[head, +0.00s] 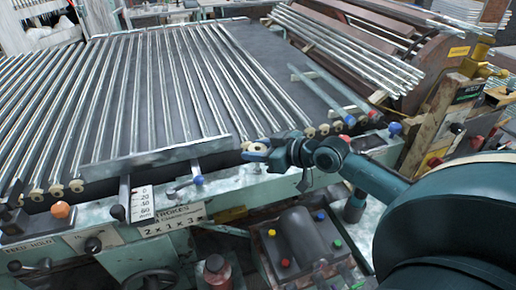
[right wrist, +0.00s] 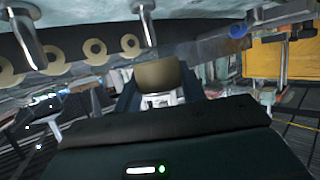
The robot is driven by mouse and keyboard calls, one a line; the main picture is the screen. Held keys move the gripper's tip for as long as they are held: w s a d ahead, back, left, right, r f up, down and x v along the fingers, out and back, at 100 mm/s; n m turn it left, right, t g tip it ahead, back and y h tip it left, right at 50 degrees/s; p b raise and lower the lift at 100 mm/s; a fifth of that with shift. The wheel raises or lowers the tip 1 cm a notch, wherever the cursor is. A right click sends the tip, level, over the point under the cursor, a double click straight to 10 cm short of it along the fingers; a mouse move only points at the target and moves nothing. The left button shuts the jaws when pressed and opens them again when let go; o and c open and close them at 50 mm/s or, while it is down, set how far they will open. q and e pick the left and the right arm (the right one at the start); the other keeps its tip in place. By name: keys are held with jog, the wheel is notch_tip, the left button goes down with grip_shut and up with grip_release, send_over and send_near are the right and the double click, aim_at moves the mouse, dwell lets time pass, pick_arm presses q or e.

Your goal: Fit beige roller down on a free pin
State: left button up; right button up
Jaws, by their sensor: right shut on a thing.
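My right gripper (head: 256,153) reaches in from the right to the front edge of the machine bed, close to the row of beige rollers. In the right wrist view, the right gripper (right wrist: 160,92) is shut on a beige roller (right wrist: 160,75), held between its fingers. Several other beige rollers (right wrist: 95,51) sit in a row along the dark edge, up and to the left of the held one and apart from it. The row also shows in the head view (head: 76,185). I cannot make out a free pin. My left gripper is not in view.
Long glass tubes (head: 130,90) lie in parallel across the bed. A second stack of tubes (head: 350,50) lies at the back right. Levers with coloured knobs, such as an orange one (head: 60,210), line the front. A control box (head: 305,250) stands below my right gripper.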

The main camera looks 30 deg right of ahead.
aim_at(261, 171)
jog(key=shift+f+b, duration=1.3)
jog(key=shift+f, duration=0.65)
jog(key=o, duration=1)
jog(key=shift+s, duration=0.1)
jog(key=shift+o, duration=0.2)
jog(key=shift+d+r, duration=0.1)
jog(key=shift+s+d, duration=0.15)
jog(key=a+v, duration=0.1)
jog(key=v, duration=1.1)
jog(key=shift+s+d+r+p, duration=0.15)
jog(key=shift+s+r+p, duration=0.15)
jog(key=shift+s+p, duration=0.15)
